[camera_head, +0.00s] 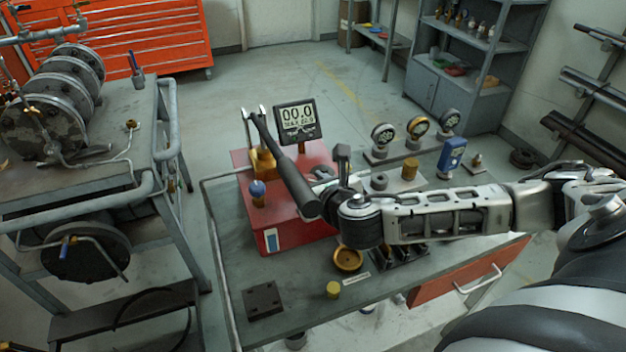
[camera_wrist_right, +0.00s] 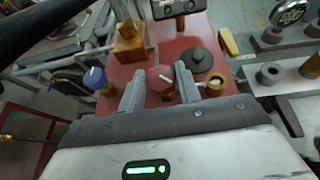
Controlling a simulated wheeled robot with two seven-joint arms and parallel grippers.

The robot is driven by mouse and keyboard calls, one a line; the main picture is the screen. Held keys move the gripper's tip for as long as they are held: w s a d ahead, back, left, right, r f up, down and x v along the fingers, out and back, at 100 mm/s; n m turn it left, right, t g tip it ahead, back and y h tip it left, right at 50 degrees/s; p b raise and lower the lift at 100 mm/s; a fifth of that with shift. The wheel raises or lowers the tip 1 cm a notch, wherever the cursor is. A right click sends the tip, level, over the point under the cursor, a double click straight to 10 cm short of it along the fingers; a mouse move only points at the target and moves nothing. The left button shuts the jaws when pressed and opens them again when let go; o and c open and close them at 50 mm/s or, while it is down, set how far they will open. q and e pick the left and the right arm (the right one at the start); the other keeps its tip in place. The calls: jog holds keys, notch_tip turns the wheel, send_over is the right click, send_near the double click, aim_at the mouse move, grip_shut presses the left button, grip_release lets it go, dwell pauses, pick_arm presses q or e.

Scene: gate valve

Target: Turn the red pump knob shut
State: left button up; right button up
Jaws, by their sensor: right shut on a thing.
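The red pump knob (camera_wrist_right: 160,79) is on top of the red pump body (camera_head: 276,226). In the right wrist view it sits between the two fingers of my right gripper (camera_wrist_right: 159,90), which is shut on it. In the head view my right wrist and the black pump lever (camera_head: 284,163) hide the knob and most of the fingers. The digital gauge (camera_head: 297,120) behind the pump reads 00.0. My left gripper is not in view.
A blue-capped valve (camera_head: 257,192) stands left of the knob. A blue meter (camera_head: 452,154) and several dial gauges stand on the right of the bench (camera_head: 232,300). A black block (camera_head: 262,300) and a brass ring (camera_head: 348,260) lie near the front edge.

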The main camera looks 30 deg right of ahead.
jog(key=shift+a+m+h, duration=0.2)
jog(key=shift+m+h, duration=0.7)
jog(key=shift+h, duration=0.1)
jog(key=shift+w+r+g, duration=0.1)
jog(key=shift+g, duration=0.2)
jog(key=o, duration=1)
jog(key=shift+c, duration=0.2)
